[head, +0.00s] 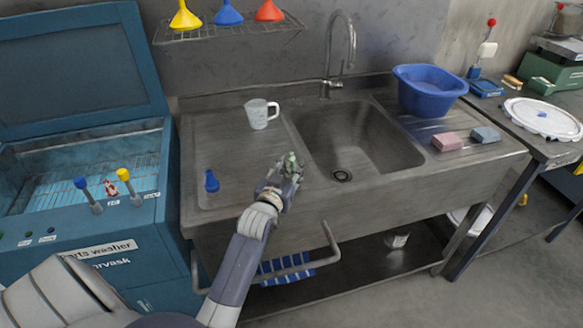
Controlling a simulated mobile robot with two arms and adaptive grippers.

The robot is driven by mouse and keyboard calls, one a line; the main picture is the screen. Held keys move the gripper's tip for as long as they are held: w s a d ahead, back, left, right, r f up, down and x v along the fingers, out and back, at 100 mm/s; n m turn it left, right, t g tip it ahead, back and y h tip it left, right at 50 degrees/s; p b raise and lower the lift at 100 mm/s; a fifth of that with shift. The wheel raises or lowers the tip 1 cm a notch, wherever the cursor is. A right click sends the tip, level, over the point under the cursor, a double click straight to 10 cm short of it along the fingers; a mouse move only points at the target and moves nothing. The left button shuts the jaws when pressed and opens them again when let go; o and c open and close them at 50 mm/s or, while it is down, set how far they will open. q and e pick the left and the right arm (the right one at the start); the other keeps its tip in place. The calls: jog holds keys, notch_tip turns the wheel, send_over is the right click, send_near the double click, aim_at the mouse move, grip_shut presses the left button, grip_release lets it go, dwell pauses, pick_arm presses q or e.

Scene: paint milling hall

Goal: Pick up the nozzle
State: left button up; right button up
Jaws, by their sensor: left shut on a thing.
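My left gripper (283,177) is over the front edge of the sink unit, left of the basin. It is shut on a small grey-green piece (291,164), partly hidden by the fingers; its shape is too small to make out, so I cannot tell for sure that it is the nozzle. A small blue piece with a narrow top (211,181) stands on the left drainboard, apart from the gripper. My right gripper is not in view.
A white measuring cup (257,114) stands on the drainboard (225,140). The sink basin (350,140) is empty, with a tap (335,50) behind. A blue tub (428,92) and two sponges (447,141) are right. The open parts washer (100,245) is left.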

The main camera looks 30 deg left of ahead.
aim_at(290, 159)
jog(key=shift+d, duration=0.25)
pick_arm(q)
jog(key=shift+r, duration=0.55)
notch_tip(290, 159, up, 2)
jog(key=shift+r, duration=0.2)
jog(key=s, duration=0.5)
jog(key=s+b, duration=0.1)
jog(key=s, duration=0.3)
jog(key=s+r+b, duration=0.1)
jog(key=s, duration=0.4)
jog(key=shift+s+a+r, duration=0.1)
jog(key=shift+s, duration=0.2)
jog(key=d+r+m+h, duration=0.1)
jog(key=d+m+h, duration=0.2)
jog(key=d, duration=1.5)
jog(key=shift+d+r+t+h, duration=0.2)
jog(key=shift+d+t+h, duration=0.2)
jog(key=shift+h, duration=0.3)
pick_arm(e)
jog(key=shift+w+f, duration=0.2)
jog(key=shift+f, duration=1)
pick_arm(q)
jog(key=shift+r, duration=0.1)
